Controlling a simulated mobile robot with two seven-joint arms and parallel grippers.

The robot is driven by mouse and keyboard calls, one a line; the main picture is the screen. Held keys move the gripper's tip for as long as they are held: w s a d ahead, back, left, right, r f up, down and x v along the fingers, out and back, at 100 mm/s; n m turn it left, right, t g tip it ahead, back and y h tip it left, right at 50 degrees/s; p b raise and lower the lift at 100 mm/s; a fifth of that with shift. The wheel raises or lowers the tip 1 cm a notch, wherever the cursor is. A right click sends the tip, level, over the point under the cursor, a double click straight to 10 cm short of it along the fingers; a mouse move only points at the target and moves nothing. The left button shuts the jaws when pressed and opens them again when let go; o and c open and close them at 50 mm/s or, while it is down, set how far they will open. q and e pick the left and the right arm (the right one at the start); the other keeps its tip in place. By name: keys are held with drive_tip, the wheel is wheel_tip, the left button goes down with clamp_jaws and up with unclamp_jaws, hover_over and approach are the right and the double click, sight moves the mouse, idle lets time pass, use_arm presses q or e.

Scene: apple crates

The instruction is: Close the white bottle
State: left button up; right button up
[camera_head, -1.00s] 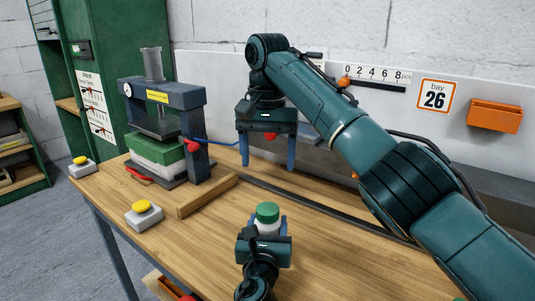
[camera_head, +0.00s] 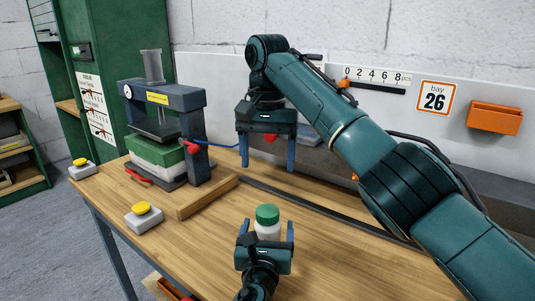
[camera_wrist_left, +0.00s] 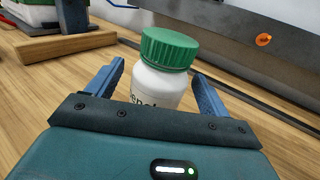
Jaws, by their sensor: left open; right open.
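The white bottle (camera_head: 267,230) stands upright on the wooden table with a green cap (camera_head: 267,214) on its top. In the left wrist view the bottle (camera_wrist_left: 158,87) stands just ahead of and between the fingers, and the green cap (camera_wrist_left: 170,47) sits on it; I cannot tell how tightly. My left gripper (camera_head: 266,230) is open, with a finger on either side of the bottle, and the fingers look apart from it. In the left wrist view the left gripper (camera_wrist_left: 157,84) is also open. My right gripper (camera_head: 267,165) is open and empty, pointing down above the table behind the bottle.
A press (camera_head: 163,130) with a green and white block stands at the left back. A wooden strip (camera_head: 208,197) lies before it. Button boxes (camera_head: 143,216) sit along the left edge. An orange bin (camera_head: 494,117) hangs on the back panel. The table right of the bottle is clear.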

use_arm(q)
drive_tip(key=s, duration=0.4)
drive_tip(key=s+a, duration=0.1)
drive_tip(key=s, duration=0.7)
drive_tip(key=shift+a, duration=0.15)
drive_tip(key=shift+s, duration=0.15)
